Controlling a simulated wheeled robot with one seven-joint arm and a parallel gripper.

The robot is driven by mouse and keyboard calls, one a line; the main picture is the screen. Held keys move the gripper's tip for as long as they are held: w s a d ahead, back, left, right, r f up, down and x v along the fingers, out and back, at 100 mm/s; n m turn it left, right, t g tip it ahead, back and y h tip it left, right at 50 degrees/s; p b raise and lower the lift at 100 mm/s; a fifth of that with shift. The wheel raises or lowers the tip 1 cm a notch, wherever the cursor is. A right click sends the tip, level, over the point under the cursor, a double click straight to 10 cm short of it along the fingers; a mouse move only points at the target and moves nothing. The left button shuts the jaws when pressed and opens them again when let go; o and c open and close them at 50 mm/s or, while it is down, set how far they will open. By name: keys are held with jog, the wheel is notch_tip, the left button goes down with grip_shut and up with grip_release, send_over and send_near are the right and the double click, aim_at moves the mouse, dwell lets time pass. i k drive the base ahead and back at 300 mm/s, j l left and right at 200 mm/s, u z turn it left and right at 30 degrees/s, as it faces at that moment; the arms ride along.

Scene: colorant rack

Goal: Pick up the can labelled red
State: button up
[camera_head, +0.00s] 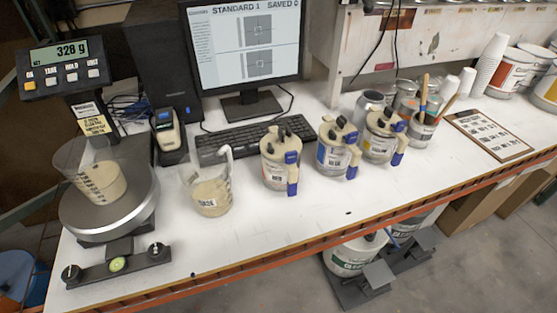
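The middle can (330,160) has a label that looks blue. The right can (378,150) has a label with a yellowish band. The cans stand apart from each other. My gripper is not in view.
A beaker of cream paint (211,196) stands left of the cans, and a scale (130,205) reading 328 g bears another beaker (100,182). A keyboard (240,142) lies behind. Brush pots (420,133) and a clipboard (488,134) are right. The bench front is mostly clear.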

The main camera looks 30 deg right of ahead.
aim_at(277, 176)
jog(key=j+z, duration=0.1)
jog(key=z, duration=0.3)
jog(key=j+z, duration=0.15)
jog(key=z, duration=0.2)
jog(key=j+z, duration=0.1)
jog(key=z, duration=0.3)
jog(key=j+z, duration=0.1)
jog(key=z, duration=0.3)
jog(key=k+j, duration=0.2)
jog(key=j, duration=0.15)
jog(key=k+j, duration=0.45)
jog(key=j, duration=0.25)
